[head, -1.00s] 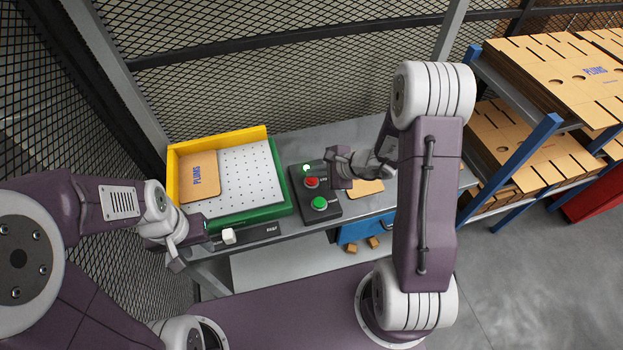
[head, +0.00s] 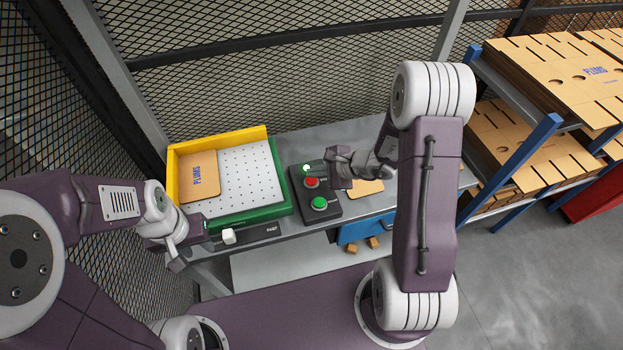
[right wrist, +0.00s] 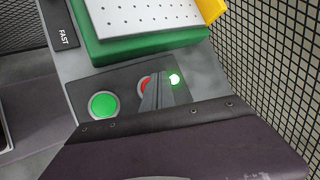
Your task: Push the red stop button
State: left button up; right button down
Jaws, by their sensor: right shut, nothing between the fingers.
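The red stop button (head: 312,182) sits on a black control box (head: 332,212) on the grey bench. It lies between a larger green button (head: 319,203) and a small lit lamp (head: 306,168). My right gripper (head: 318,168) is shut and empty, with its fingers over the box beside the red button. In the right wrist view the fingers (right wrist: 163,92) hide part of the red button (right wrist: 145,83); I cannot tell whether they touch it. My left gripper (head: 207,240) is at the bench's front left; its fingers are too small to read.
A green and yellow tray (head: 260,213) with a white perforated bed and a cardboard blank (head: 198,177) is left of the box. A black panel with a white knob (head: 229,236) is in front. A mesh fence closes the back; a rack of cardboard (head: 535,150) stands right.

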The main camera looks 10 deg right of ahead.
aim_at(314, 181)
jog(key=shift+f+b, duration=0.4)
jog(key=shift+b, duration=0.3)
jog(key=shift+f+b, duration=0.5)
jog(key=shift+b, duration=0.2)
dwell(0.5)
jog(key=shift+r, duration=0.15)
jog(key=shift+r+p, duration=0.55)
jog(key=shift+r, duration=0.2)
jog(key=shift+r+p, duration=1.8)
jog(key=shift+r, duration=0.75)
